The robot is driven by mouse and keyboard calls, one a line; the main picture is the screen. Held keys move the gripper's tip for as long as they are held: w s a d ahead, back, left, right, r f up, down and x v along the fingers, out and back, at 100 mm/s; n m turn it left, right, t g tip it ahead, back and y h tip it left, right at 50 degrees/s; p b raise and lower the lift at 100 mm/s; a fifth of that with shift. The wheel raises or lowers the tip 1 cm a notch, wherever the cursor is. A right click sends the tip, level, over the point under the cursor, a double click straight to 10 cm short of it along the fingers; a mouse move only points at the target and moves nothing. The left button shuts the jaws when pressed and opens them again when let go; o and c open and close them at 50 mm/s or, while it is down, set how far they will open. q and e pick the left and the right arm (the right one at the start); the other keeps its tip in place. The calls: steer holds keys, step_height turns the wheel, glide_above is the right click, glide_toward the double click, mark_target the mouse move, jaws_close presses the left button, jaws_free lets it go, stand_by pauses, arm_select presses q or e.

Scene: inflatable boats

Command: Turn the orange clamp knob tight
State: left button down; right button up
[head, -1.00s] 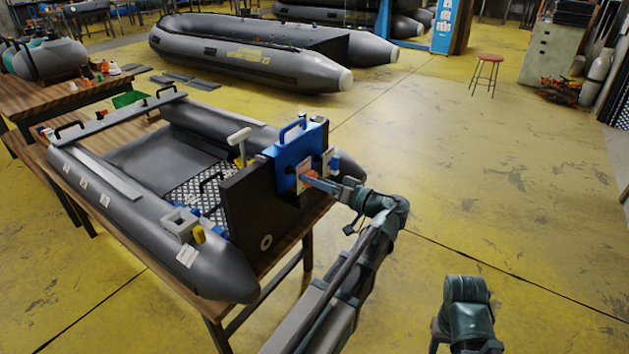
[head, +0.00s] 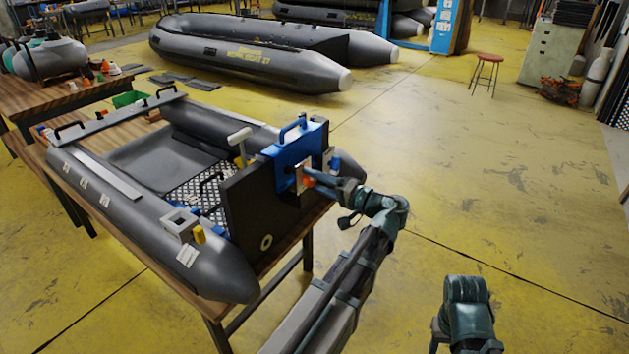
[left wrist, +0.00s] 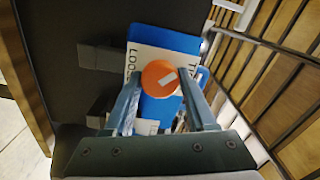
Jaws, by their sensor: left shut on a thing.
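The orange clamp knob (left wrist: 159,78) sits on a white plate (left wrist: 148,58) with partly hidden lettering, on the blue clamp bracket (left wrist: 185,108). The knob is round, with a pale slanted mark on its face. In the head view the blue bracket (head: 287,150) hangs over the boat's dark transom (head: 247,212). My left gripper (head: 314,179) is at the knob, facing the transom. In the left wrist view its fingers (left wrist: 160,82) are closed on either side of the knob. My right gripper is out of view.
The grey inflatable boat (head: 215,268) rests on a wooden table (head: 212,306). A white T-shaped handle (head: 239,136) stands inside the transom. The yellow floor to the right is mostly clear, with a red stool (head: 487,67) farther back.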

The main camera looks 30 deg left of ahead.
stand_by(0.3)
arm_select(q)
steer(key=m, duration=0.6)
steer(key=shift+m, duration=0.3)
steer(key=shift+c, duration=1.6)
jaws_free()
steer(key=d, duration=0.8)
steer(key=shift+s, duration=0.3)
